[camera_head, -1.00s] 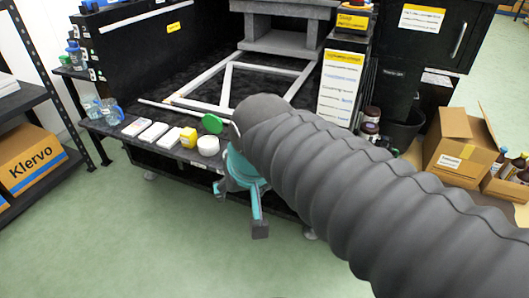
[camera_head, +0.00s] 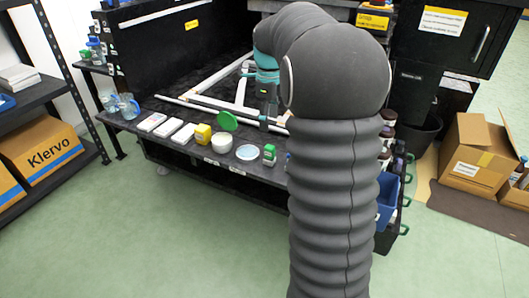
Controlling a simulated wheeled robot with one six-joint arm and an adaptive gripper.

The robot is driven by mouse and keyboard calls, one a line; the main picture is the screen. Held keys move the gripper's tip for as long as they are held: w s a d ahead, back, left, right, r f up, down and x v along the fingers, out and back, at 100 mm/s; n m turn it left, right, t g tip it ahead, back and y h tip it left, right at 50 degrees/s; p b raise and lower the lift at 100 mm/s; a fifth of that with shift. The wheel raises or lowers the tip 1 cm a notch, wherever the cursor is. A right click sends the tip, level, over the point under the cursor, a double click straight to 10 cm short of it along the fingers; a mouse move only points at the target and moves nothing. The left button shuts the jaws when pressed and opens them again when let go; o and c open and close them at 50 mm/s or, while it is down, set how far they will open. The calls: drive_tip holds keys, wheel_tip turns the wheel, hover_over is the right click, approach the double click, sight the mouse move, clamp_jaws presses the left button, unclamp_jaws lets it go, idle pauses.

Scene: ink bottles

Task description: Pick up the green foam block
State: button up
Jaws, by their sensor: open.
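A small green block-like item (camera_head: 269,155) with a pale patch stands on the front ledge of the black bench, just left of my arm. It is too small to tell whether it is foam. A round green disc (camera_head: 227,121) stands tilted behind a white round tub, further left. My gripper (camera_head: 271,123), dark with teal parts, points down above the bench, behind the green block-like item and right of the disc. It is open, with nothing seen between its fingers. My arm hides the bench to its right.
On the ledge are white boxes (camera_head: 167,128), a yellow block (camera_head: 203,133), a white tub (camera_head: 222,143) and a shallow pale dish (camera_head: 247,152). A white frame (camera_head: 197,101) lies behind them. Glass bottles (camera_head: 128,107) stand at the left end.

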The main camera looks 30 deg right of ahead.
sight(270, 155)
drive_tip(key=shift+w+d+f+m, duration=0.35)
drive_tip(key=shift+d+f+m, duration=0.05)
drive_tip(key=shift+f, duration=0.25)
wheel_tip(270, 155, down, 13)
drive_tip(key=shift+f+b, duration=0.1)
drive_tip(key=shift+b, duration=0.65)
drive_tip(key=shift+s, duration=0.1)
drive_tip(key=c, duration=1)
